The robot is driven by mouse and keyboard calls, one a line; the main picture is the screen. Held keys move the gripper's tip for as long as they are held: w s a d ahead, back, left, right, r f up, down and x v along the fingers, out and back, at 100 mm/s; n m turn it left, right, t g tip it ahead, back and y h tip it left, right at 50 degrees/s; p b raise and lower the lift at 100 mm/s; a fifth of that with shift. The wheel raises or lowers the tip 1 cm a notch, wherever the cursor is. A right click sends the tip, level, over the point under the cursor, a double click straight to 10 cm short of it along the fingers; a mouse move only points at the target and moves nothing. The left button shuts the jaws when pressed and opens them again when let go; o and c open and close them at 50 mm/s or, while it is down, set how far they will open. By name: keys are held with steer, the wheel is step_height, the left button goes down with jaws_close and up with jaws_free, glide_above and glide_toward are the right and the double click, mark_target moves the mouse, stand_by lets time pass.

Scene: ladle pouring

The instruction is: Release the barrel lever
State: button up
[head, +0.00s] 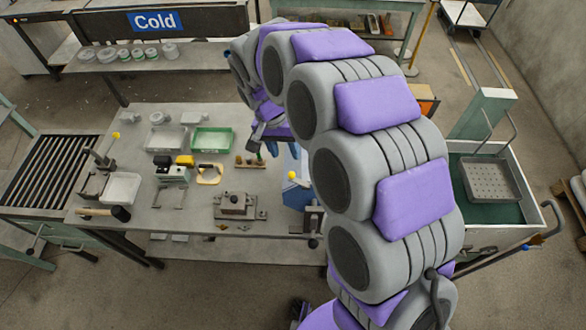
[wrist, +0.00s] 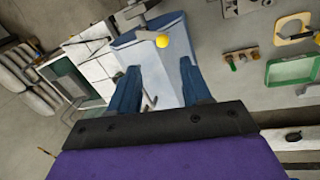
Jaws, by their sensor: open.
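A blue box-like container, which I take as the barrel (head: 295,197), stands at the right end of the work table, partly hidden by my arm. In the wrist view the barrel (wrist: 146,58) lies beyond my fingers. A metal lever with a yellow ball knob (wrist: 162,41) sits at its far end; the knob also shows in the head view (head: 291,175). My gripper (wrist: 160,72) is open, with its two blue fingers apart and the knob beyond their tips. A thin bent metal piece (wrist: 150,97) shows between the fingers; I cannot tell whether they touch it.
The table holds a green tray (head: 212,138), a white tray (head: 121,189), a black mallet (head: 119,213) and a metal fixture (head: 235,205). A second yellow-knobbed lever (head: 116,136) stands at the left. A sink-like basin (head: 487,205) is at the right.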

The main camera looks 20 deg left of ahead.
mark_target(291, 172)
steer(key=x, duration=0.8)
steer(key=shift+a+f+p, duration=0.35)
steer(key=shift+f, duration=0.1)
steer(key=shift+d+f, duration=0.45)
steer(key=shift+d, duration=0.05)
steer(key=shift+a, duration=0.2)
steer(key=shift+a, duration=0.1)
steer(key=shift+c, duration=0.5)
steer(key=shift+a, duration=0.25)
steer(key=shift+c, duration=1.4)
steer(key=shift+d, duration=0.35)
steer(key=c, duration=0.4)
steer(key=shift+a, duration=0.1)
jaws_close()
